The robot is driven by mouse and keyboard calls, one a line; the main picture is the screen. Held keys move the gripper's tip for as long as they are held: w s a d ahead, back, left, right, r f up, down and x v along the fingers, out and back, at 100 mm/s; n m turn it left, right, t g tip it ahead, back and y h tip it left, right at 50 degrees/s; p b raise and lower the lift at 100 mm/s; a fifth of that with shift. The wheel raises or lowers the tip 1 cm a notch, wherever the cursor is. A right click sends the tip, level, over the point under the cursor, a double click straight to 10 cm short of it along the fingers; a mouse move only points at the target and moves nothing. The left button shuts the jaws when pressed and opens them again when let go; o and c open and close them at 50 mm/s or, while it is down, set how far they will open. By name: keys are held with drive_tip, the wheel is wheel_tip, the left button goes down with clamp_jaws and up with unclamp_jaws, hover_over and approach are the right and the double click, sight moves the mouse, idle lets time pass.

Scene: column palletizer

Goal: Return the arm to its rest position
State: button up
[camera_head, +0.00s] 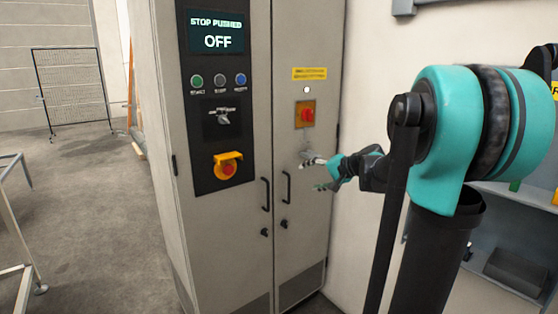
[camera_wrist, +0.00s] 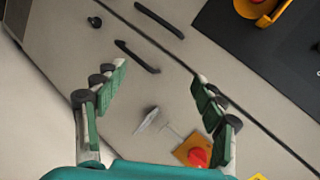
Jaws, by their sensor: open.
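My gripper (camera_head: 316,174) is in front of the right door of a tall beige cabinet (camera_head: 300,215), below a red switch on an orange plate (camera_head: 305,114). In the wrist view my gripper (camera_wrist: 159,74) has its two green-padded fingers spread apart with nothing held between them. The cabinet door (camera_wrist: 150,85) shows behind the fingers, with the red switch (camera_wrist: 197,156) near the right finger. A small grey piece (camera_wrist: 147,120) shows between the fingers, with a thin line running towards the switch. My teal and black arm reaches in from the right.
The cabinet's left door has a screen (camera_head: 217,36) reading OFF, several buttons, a grey knob and a red emergency stop (camera_head: 227,168) in a yellow guard. Two black door handles (camera_head: 266,194) stick out. A shelf (camera_head: 505,200) stands right, behind my arm. Open floor (camera_head: 90,200) lies left.

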drive_tip(key=s+d+f+n+g+h, duration=0.2)
drive_tip(key=s+d+f+h, duration=0.1)
drive_tip(key=s+f, duration=0.9)
drive_tip(key=s+d+f+n+g+h, duration=0.2)
drive_tip(key=s+f+h, duration=0.3)
drive_tip(key=s+f, duration=0.7)
drive_tip(key=s+d+n, duration=0.1)
drive_tip(key=s, duration=0.5)
drive_tip(key=shift+s+n+g, duration=0.3)
drive_tip(key=shift+g, duration=0.1)
drive_tip(key=shift+c, duration=0.6)
